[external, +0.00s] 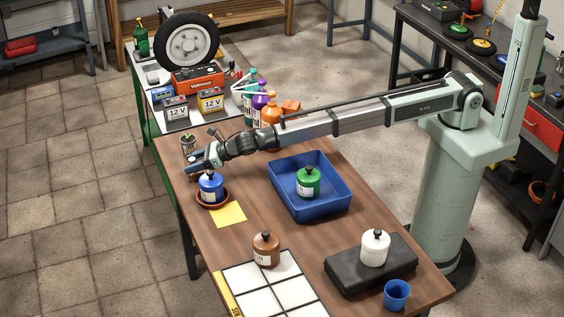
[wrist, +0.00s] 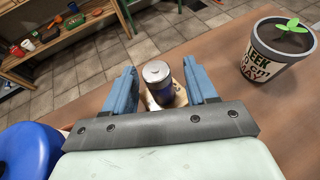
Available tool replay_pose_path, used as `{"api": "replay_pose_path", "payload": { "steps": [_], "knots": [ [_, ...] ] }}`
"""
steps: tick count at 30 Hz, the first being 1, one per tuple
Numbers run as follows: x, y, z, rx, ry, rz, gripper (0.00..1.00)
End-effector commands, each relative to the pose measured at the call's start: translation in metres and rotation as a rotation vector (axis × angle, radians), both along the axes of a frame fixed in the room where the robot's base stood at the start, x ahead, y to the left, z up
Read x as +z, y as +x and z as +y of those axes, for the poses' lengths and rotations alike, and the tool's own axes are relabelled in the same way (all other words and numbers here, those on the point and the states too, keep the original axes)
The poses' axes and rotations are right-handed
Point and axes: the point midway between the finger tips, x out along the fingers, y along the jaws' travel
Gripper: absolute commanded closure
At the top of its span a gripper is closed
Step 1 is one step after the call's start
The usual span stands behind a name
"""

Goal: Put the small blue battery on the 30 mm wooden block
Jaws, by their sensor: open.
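The small blue battery (wrist: 162,88), dark blue with a silver top, stands upright between my fingers in the wrist view. Pale wood, which looks like the wooden block (wrist: 181,97), shows under and beside the battery; the battery appears to rest on it. My gripper (wrist: 159,69) is open, with one blue finger on each side of the battery and a visible gap at least on the right. In the external view my gripper (external: 198,163) is low over the far left end of the table, and I cannot make out the battery or block there.
A blue bottle (external: 211,187) on a reddish saucer stands close to my gripper. A potted seedling (wrist: 282,52) stands to the right in the wrist view. A yellow sheet (external: 229,214), a blue tray (external: 318,209) with a green bottle, and a brown bottle (external: 266,248) are farther along the table.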

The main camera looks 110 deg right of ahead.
Motion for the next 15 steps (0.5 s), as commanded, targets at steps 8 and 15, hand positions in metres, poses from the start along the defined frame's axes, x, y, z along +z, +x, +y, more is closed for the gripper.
{"api": "replay_pose_path", "payload": {
  "steps": [8,15],
  "knots": [
    [0.004,-0.002,0.001,0.0,0.0,0.0,0.43],
    [0.013,-0.025,0.009,0.0,0.0,0.0,0.43]
  ]
}}
